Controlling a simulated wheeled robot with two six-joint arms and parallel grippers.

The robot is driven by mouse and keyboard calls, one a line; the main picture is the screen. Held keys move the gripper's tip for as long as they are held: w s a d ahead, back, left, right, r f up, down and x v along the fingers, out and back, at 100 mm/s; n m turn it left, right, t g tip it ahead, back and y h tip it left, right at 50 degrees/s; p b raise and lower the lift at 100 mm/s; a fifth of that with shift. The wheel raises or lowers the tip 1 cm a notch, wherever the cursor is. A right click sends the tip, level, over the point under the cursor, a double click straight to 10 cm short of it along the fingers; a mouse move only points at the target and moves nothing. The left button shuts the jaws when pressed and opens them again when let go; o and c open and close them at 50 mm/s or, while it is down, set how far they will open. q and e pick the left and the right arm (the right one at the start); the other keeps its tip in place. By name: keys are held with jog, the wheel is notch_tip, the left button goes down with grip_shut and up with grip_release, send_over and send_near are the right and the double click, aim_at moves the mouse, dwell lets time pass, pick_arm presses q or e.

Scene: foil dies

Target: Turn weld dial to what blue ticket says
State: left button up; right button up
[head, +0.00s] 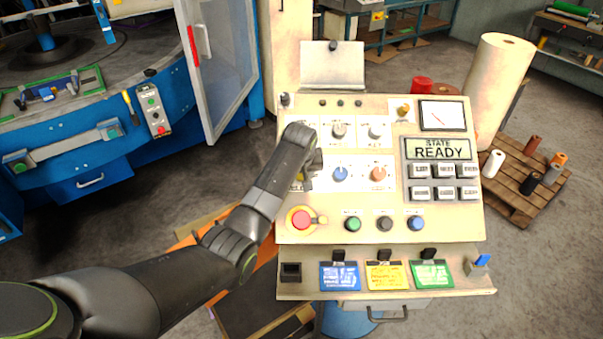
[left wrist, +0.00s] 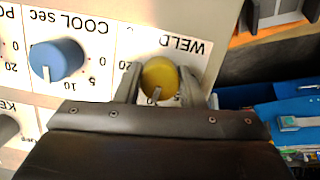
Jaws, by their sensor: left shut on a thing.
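The weld dial (left wrist: 160,74) is a yellow round knob under the upside-down word WELD in the left wrist view. My left gripper (left wrist: 157,88) is shut on it, one finger on each side. A pale pointer mark shows at the knob's lower edge in that view; fingers hide much of its scale. In the head view my left gripper (head: 302,180) reaches the left of the panel's lower dial row and mostly covers the dial. The blue ticket (head: 340,276) is clipped on the panel's front ledge, left of the yellow ticket (head: 386,275); its writing is too small to read.
The blue COOL dial (left wrist: 57,60) sits beside the weld dial, with an orange dial (head: 378,174) farther right. A red stop button (head: 300,219) is just below my arm. A green ticket (head: 432,274) is also clipped on the ledge.

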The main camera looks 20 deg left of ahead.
pick_arm(q)
jog(key=m, duration=0.4)
jog(key=shift+y, duration=0.4)
jog(key=m, duration=0.3)
jog(key=shift+m+y, duration=0.4)
jog(key=m, duration=0.4)
jog(key=shift+y, duration=0.4)
jog(key=shift+m+t, duration=0.4)
jog(key=shift+m, duration=1.5)
jog(key=o, duration=1)
jog(key=shift+w, duration=0.1)
